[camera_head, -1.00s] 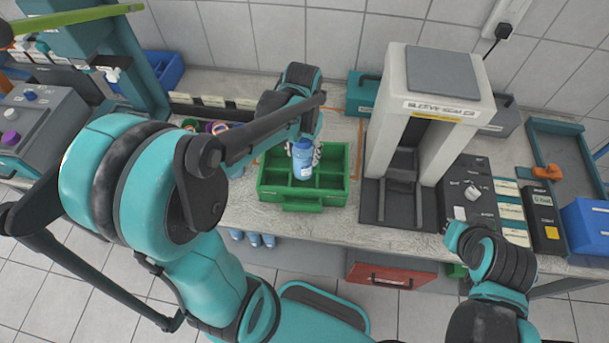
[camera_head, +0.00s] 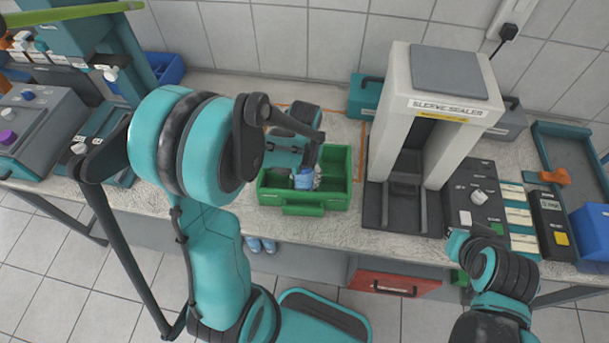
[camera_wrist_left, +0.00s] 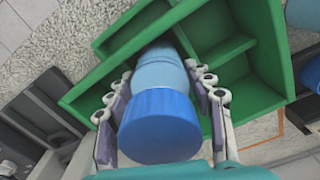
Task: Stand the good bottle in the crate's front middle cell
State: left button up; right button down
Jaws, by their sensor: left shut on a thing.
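The blue bottle (camera_head: 306,180) with a darker blue cap is in the green crate (camera_head: 318,210), toward its front and near the middle of its width. In the left wrist view the bottle's cap (camera_wrist_left: 159,125) is nearest the camera, and its pale blue body points down into a crate cell. My left gripper (camera_head: 305,170) is shut on the bottle, its fingers (camera_wrist_left: 162,105) on both sides near the cap. The bottle's base is hidden, so I cannot tell whether it touches the crate floor.
The grey sleeve sealer (camera_head: 440,90) stands close to the crate's right. A teal box (camera_head: 367,95) sits behind the crate. A control box (camera_head: 475,200) and a blue bin (camera_head: 590,225) are farther right. Bare bench shows in front of the crate.

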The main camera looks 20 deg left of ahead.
pick_arm(q)
jog(key=shift+f, duration=0.2)
jog(key=o, duration=1.4)
jog(key=shift+o, duration=0.2)
jog(key=shift+r, duration=0.1)
jog(key=shift+r, duration=0.2)
notch_tip(320, 180, up, 11)
jog(key=p, duration=0.3)
jog(key=shift+f, duration=0.1)
jog(key=shift+s+r, duration=0.1)
jog(key=shift+r, duration=0.55)
jog(key=s+d+r+t, duration=0.3)
jog(key=s+r+t, duration=0.3)
jog(key=s+t, duration=0.1)
jog(key=shift+s+d+n, duration=0.25)
jog(key=shift+s+n, duration=0.05)
jog(key=shift+s, duration=0.5)
